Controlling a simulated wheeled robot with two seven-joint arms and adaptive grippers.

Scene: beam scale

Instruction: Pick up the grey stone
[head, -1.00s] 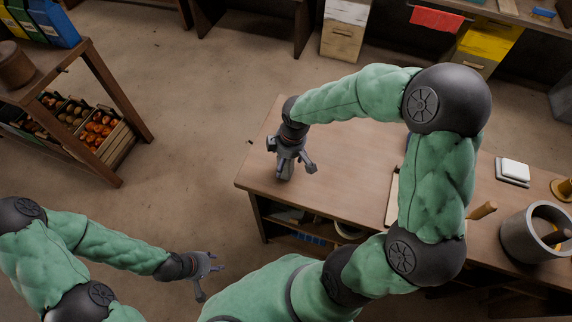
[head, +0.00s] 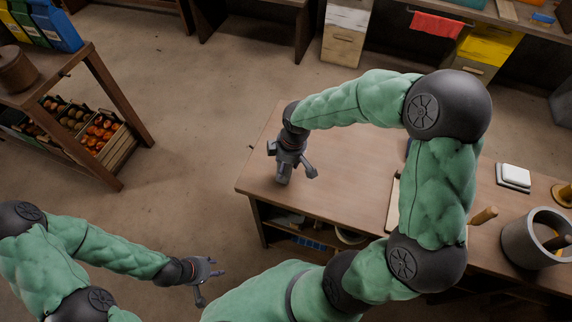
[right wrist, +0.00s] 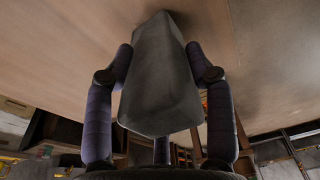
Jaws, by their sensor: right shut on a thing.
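The grey stone (right wrist: 160,80) is a long, faceted block. It fills the middle of the right wrist view, between the fingers of my right gripper (right wrist: 160,85). That gripper is shut on it. In the head view my right gripper (head: 293,172) points down over the left end of the wooden table (head: 335,165), and the grey stone (head: 284,177) shows only as a small piece among the fingers. Its far end is close to the tabletop; I cannot tell whether it touches. My left gripper (head: 206,281) is open and empty, low over the floor left of the table.
A grey pot (head: 528,242), a white block on a small pad (head: 515,174) and a wooden handle (head: 484,214) are on the table's right part. A shelf with crates (head: 100,135) stands at left. The tabletop around my right gripper is clear.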

